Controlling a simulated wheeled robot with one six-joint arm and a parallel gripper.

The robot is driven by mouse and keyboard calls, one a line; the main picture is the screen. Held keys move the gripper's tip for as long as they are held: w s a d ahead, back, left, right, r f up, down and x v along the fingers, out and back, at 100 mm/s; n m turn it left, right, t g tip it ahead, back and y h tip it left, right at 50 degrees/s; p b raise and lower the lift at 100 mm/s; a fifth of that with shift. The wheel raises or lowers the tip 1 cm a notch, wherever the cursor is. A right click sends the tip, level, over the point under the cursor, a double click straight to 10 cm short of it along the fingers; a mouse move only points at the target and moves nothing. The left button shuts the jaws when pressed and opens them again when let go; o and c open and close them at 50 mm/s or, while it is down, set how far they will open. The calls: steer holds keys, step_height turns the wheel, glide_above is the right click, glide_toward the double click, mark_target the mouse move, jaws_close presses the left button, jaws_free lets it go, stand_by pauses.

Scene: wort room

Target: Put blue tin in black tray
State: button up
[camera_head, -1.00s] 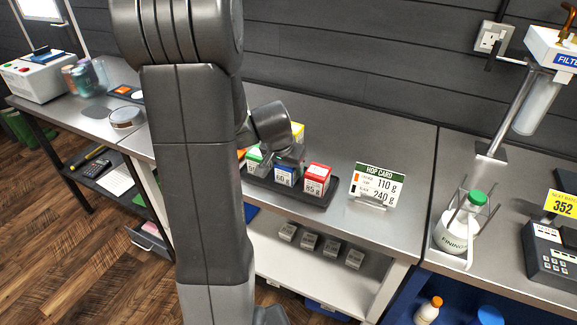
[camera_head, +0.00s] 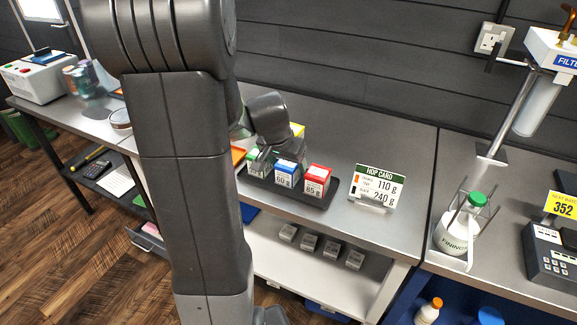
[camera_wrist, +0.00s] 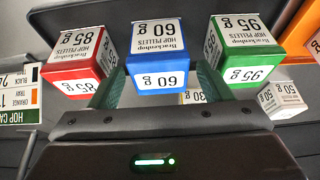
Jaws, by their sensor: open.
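The blue tin (camera_head: 287,173), labelled 60 g, stands upright in the black tray (camera_head: 303,199) on the bench. It sits between a green tin (camera_head: 257,162) and a red tin (camera_head: 317,181) in the same tray. In the wrist view the blue tin (camera_wrist: 157,58) is central, with its label upside down. My gripper (camera_wrist: 158,88) is open, its fingers appearing to either side of the blue tin in that view. I cannot tell whether they touch it. In the head view my wrist is just left of and above the blue tin, and the fingers are mostly hidden.
A yellow tin (camera_head: 298,130) stands behind. A hop card (camera_head: 377,187) stands right of the tray. An orange tray edge (camera_head: 238,156) shows left, partly behind my arm. A white 50 g tin (camera_wrist: 283,98) shows in the wrist view.

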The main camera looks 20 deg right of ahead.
mark_target(287, 163)
steer(key=v, duration=0.8)
steer(key=shift+r, duration=0.4)
steer(key=shift+s+a, duration=0.1)
steer(key=shift+s, duration=0.05)
steer(key=x, duration=1.2)
steer(key=shift+f, duration=0.2)
steer(key=shift+r, duration=0.2)
steer(key=shift+r, duration=0.1)
